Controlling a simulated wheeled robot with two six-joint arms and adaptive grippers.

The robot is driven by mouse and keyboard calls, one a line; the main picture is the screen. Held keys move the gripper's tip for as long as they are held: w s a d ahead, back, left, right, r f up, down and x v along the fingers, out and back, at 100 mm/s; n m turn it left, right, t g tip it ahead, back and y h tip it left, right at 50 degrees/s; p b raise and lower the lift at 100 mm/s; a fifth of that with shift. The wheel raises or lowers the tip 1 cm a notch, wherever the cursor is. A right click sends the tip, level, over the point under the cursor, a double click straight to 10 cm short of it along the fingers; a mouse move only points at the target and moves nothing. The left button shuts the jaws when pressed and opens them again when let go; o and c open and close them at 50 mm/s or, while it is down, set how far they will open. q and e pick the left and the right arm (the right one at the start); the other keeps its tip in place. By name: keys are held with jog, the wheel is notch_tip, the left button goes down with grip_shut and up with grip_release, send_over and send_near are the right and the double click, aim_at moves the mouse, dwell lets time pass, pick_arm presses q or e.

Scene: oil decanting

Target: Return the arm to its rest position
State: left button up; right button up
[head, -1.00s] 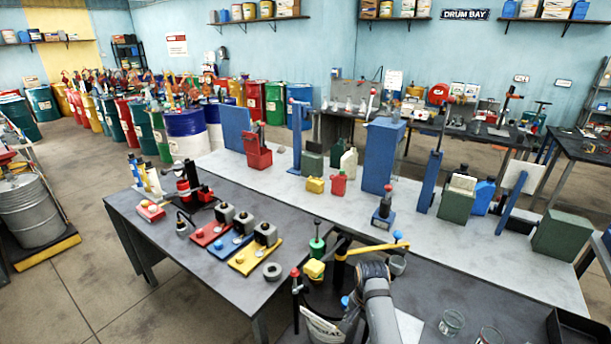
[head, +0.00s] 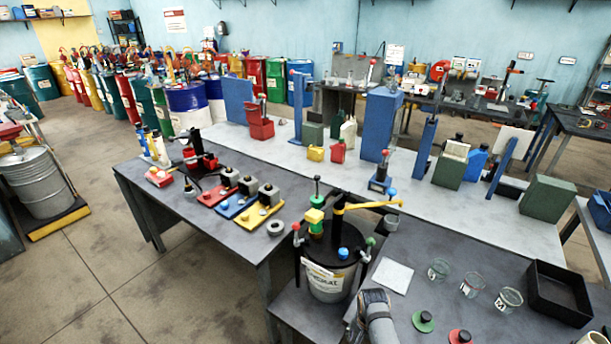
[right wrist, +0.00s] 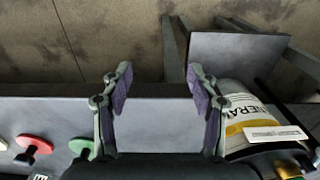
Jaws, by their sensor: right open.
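My right gripper (right wrist: 158,85) is open and empty in the right wrist view, with nothing between its fingers, above the dark table edge. In the head view only a grey part of my arm shows at the bottom edge; its fingers are not visible there. A black-lidded drum (head: 330,278) with a white label stands beside that arm, its yellow crank handle (head: 372,206) pointing right. My left gripper is not in view.
Several glass beakers (head: 471,285) stand right of a white sheet (head: 392,276). A green lid (head: 423,321) and a red lid (head: 460,337) lie in front. A black tray (head: 558,293) is at the right. Pump stands and cans line the pale table (head: 420,203) behind.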

jog(key=s+d+f+n+b, duration=0.2)
jog(key=s+d+f+b, duration=0.1)
jog(key=s+f, duration=0.8)
jog(key=s+d+f+n+b, duration=0.25)
jog(key=s+f, duration=0.55)
jog(key=f, duration=0.7)
pick_arm(q)
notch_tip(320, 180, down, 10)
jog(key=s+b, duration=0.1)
jog(key=b, duration=0.3)
pick_arm(e)
jog(key=s+d+f+n, duration=0.1)
jog(key=s+d+f, duration=0.1)
jog(key=s, duration=0.4)
jog(key=s+d+f+n, duration=0.1)
jog(key=s+f, duration=0.3)
jog(key=s, duration=0.3)
jog(key=s+d+f+n+t, duration=0.1)
jog(key=s+d+f, duration=0.1)
jog(key=s+f, duration=0.2)
jog(key=shift+s+d+h, duration=0.3)
jog(key=shift+s+d, duration=0.05)
jog(key=shift+s, duration=0.85)
